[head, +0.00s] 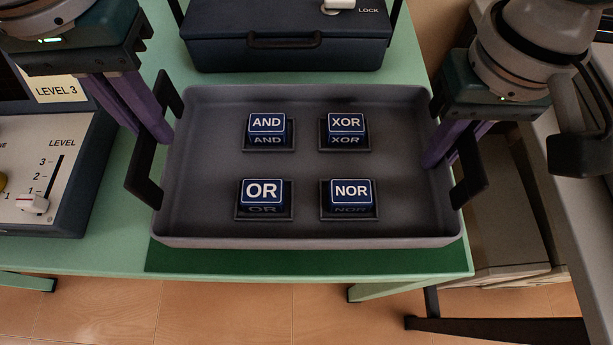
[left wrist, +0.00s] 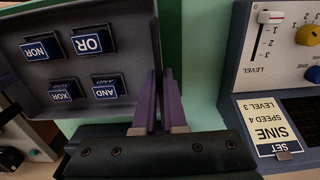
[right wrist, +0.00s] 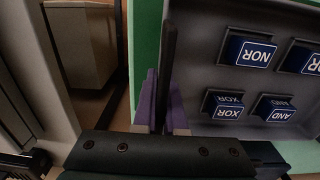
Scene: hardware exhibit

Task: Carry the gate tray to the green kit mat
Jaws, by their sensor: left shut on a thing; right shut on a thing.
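The grey gate tray (head: 305,225) is in the middle of the head view, with black handles at its left and right ends. It holds blue blocks marked AND, XOR, OR and NOR, each in its own holder. My left gripper (head: 160,135) is shut on the tray's left handle; its purple fingers also show in the left wrist view (left wrist: 163,105). My right gripper (head: 440,155) is shut on the right handle, also seen in the right wrist view (right wrist: 163,108). The dark green kit mat (head: 300,260) shows below the tray's near edge; the tray hides the rest. I cannot tell whether the tray touches it.
A dark case (head: 285,45) with a handle and a LOCK label stands just behind the tray. A panel with a LEVEL slider (head: 50,185) stands to the left. The green table's (head: 100,255) near edge lies just in front of the mat.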

